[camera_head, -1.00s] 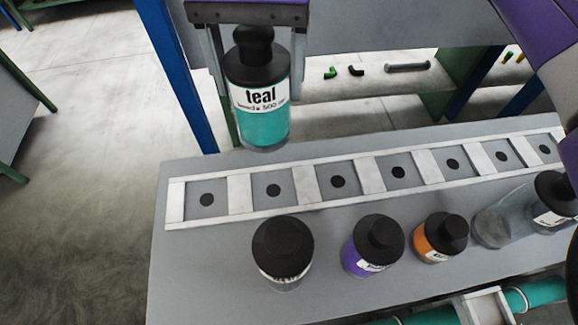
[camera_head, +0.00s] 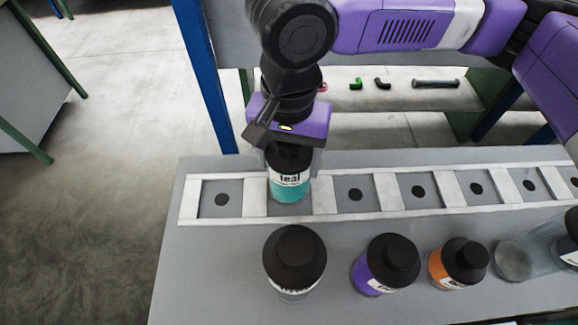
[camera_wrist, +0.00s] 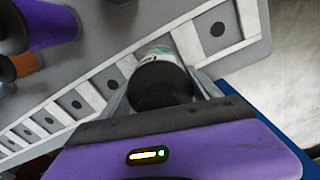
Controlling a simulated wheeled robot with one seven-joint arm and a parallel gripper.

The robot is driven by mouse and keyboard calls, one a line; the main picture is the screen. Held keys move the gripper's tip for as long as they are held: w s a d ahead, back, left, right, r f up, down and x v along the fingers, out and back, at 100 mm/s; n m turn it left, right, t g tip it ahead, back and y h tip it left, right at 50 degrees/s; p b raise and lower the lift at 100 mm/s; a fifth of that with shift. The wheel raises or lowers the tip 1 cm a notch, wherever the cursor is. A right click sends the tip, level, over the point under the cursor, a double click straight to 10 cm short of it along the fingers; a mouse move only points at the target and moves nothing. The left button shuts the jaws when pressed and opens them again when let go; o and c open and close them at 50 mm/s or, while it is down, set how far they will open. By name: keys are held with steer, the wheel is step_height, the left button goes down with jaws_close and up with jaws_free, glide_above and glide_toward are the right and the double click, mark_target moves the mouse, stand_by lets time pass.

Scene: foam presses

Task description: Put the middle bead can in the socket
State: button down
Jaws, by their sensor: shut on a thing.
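The teal bead can (camera_head: 290,187), with a black cap and a white label, stands upright at the second socket from the left in the rack (camera_head: 334,218). My gripper (camera_head: 289,160) is shut on it from above, around its black upper part. In the wrist view the can's black top (camera_wrist: 160,85) sits between my fingers, over the white-framed rack. I cannot tell whether its base rests on the socket floor; the can covers that socket's dark hole.
The leftmost socket (camera_head: 222,198) and those right of the teal can are empty. A shelf behind holds small pipe pieces (camera_head: 436,84).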

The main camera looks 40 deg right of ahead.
steer(key=shift+f, duration=1.6)
steer(key=shift+c, duration=0.8)
jaws_free()
steer(key=shift+f, duration=0.15)
step_height(320, 180, up, 12)
steer(key=shift+r, duration=0.2)
